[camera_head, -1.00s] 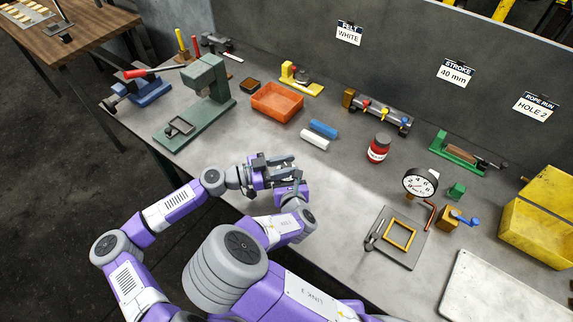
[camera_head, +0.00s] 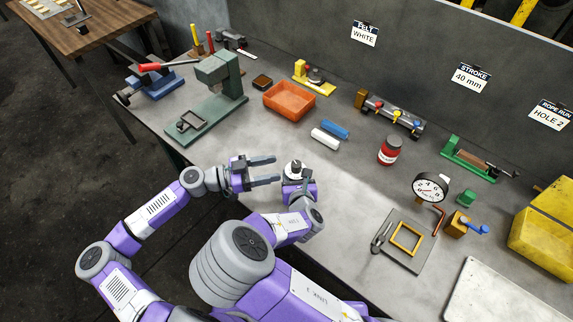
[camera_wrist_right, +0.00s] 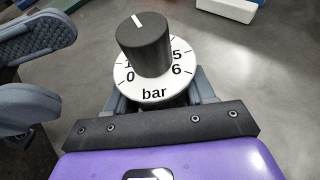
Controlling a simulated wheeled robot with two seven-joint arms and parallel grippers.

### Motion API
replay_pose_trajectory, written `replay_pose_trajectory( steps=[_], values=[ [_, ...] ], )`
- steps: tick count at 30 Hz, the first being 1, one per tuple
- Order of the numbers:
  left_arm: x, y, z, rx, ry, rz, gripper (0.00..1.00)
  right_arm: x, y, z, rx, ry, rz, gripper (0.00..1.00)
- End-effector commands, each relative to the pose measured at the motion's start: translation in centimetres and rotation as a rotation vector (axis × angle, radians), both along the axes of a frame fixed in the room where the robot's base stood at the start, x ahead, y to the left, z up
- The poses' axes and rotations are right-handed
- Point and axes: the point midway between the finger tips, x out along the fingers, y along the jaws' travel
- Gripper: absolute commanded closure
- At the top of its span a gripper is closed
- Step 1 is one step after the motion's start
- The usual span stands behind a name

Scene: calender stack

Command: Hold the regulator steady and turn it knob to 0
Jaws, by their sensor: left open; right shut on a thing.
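My right gripper (camera_head: 298,181) is shut on the regulator (camera_head: 294,169) and holds it upright at the table's front edge. In the right wrist view the regulator has a black knob (camera_wrist_right: 146,45) over a white dial (camera_wrist_right: 155,91) marked "bar". The knob's white line points to the far side, slightly left, away from the 0 at the near left. The dial's far numbers are hidden behind the knob. My left gripper (camera_head: 277,169) is open and empty, just left of the regulator, apart from it. Its fingers also show at the left of the wrist view (camera_wrist_right: 65,68).
A gauge (camera_head: 431,188) stands at the right. The table between the regulator and the jar is clear.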

Motion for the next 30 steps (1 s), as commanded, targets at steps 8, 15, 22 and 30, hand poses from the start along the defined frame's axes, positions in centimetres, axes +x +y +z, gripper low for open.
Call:
replay_pose_trajectory(
  steps=[8, 15, 22, 30],
  values=[
    [-0.9, 3.5, 0.0, 0.000, 0.001, 0.001, 0.44, 0.0, 0.0, 0.0, 0.001, -0.001, 0.001, 0.98],
    [-1.0, 3.9, 0.0, 0.000, 0.000, -0.001, 0.44, 0.0, 0.0, 0.0, 0.001, -0.001, 0.001, 0.98],
    [-0.8, 3.8, 0.0, 0.010, 0.000, -0.013, 0.57, 0.0, 0.0, 0.0, 0.001, -0.001, 0.001, 0.98],
    [1.8, 3.0, -0.1, 0.148, 0.002, -0.198, 0.57, 0.0, 0.0, 0.1, 0.001, -0.001, 0.001, 0.98]
  ],
)
